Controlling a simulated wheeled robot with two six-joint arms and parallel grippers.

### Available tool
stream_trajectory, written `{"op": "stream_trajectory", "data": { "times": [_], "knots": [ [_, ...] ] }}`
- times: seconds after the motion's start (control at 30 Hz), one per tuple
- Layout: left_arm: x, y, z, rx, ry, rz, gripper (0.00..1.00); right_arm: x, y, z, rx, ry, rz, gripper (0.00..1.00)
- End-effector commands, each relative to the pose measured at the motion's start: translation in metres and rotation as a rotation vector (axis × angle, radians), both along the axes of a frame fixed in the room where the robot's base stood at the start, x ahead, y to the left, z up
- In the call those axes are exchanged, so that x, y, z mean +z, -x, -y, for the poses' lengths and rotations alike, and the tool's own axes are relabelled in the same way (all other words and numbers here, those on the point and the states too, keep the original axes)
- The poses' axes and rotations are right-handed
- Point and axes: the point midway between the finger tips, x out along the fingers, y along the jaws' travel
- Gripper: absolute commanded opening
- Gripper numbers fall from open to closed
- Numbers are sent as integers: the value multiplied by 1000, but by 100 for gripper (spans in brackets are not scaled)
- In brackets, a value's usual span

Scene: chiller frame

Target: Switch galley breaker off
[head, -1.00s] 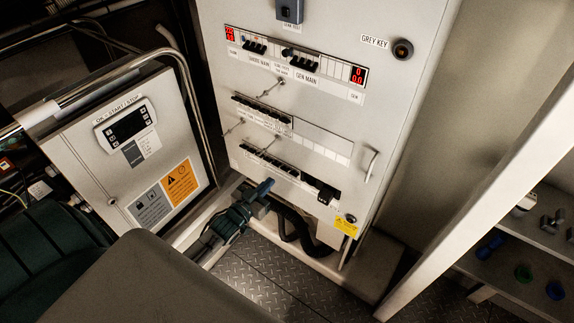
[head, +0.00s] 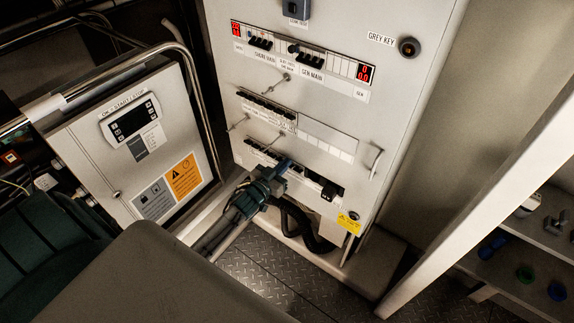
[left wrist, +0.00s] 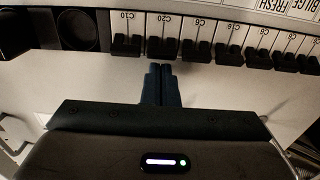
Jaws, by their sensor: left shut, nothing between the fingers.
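The lower breaker row (head: 262,155) runs across the grey panel (head: 335,115). It also shows in the left wrist view as white breakers with black toggles (left wrist: 196,24), marked C10, C20 and C6. I cannot read which breaker is the galley one. My left gripper (head: 284,165) is shut and empty, with its blue fingertips at the lower row, hiding part of it. In the left wrist view the shut fingertips (left wrist: 162,74) are at the C20 breaker's toggle (left wrist: 162,48); I cannot tell whether they touch. My right gripper is not in view.
Metal latches (head: 277,137) stick out of the panel between rows. A handle (head: 375,163) and a grey key switch (head: 409,47) are on its right. A controller box (head: 130,120) with a bent rail stands left. A black hose (head: 297,222) hangs below the panel.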

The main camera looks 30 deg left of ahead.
Motion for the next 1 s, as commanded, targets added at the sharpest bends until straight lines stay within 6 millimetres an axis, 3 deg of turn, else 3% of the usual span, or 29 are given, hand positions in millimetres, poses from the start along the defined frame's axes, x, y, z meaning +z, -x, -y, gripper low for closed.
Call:
{"op": "stream_trajectory", "data": {
  "times": [1.0],
  "knots": [
    [-24,0,0,0,0,0,0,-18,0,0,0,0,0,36]
  ]
}}
